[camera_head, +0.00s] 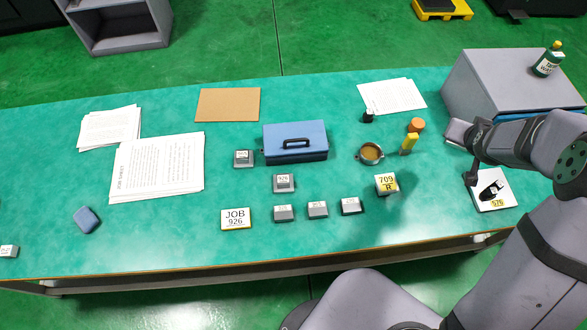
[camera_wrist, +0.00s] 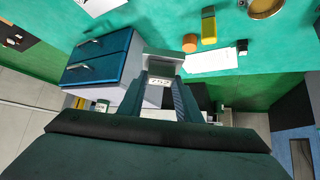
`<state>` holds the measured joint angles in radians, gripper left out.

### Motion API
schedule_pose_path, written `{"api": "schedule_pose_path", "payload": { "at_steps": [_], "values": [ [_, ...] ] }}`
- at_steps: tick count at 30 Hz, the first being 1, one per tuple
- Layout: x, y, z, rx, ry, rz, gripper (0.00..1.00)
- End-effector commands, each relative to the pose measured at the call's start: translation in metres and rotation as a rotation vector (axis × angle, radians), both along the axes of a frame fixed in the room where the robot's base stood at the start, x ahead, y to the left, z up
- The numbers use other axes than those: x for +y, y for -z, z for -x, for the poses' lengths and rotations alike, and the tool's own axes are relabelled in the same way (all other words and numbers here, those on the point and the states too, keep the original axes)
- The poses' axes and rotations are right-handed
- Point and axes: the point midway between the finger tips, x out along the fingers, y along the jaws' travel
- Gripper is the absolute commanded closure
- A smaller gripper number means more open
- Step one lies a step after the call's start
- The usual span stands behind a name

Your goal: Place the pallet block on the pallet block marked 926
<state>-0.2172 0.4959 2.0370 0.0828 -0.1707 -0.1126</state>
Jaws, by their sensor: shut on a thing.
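My gripper (camera_head: 468,133) is at the right of the bench, in front of the grey cabinet. In the wrist view its fingers (camera_wrist: 162,84) are shut on a grey pallet block (camera_wrist: 163,61), whose pale label faces the camera but is hard to read. The block is held clear of the bench. The pallet block marked 926 (camera_head: 283,183) sits in the middle of the bench, in front of the blue toolbox, far to the left of my gripper. Its top is bare.
Similar blocks stand in front (camera_head: 283,213) and beside the blue toolbox (camera_head: 295,142). A JOB 926 card (camera_head: 235,219) lies front left. A 709 block (camera_head: 386,184), a round dish (camera_head: 370,153) and a yellow item (camera_head: 409,144) lie between. The grey cabinet (camera_head: 510,78) is at back right.

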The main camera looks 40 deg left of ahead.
Motion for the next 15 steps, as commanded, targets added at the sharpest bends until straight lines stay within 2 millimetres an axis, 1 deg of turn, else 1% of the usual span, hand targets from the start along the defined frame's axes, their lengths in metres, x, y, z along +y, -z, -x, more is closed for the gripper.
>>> {"api": "schedule_pose_path", "payload": {
  "at_steps": [1, 3, 6, 8, 11, 14, 15],
  "values": [
    [-0.01, -0.013, 0.009, -0.003, 0.016, -0.001, 1.0],
    [-0.019, -0.017, 0.023, -0.003, 0.03, -0.004, 1.0],
    [-0.025, -0.021, 0.042, -0.004, 0.038, -0.009, 1.0],
    [-0.023, -0.022, 0.055, -0.004, 0.031, -0.012, 1.0],
    [-0.006, -0.021, 0.079, -0.002, -0.014, -0.019, 1.0],
    [0.023, -0.014, 0.098, -0.003, -0.084, -0.024, 1.0],
    [0.036, -0.011, 0.106, -0.002, -0.116, -0.026, 1.0]
  ]
}}
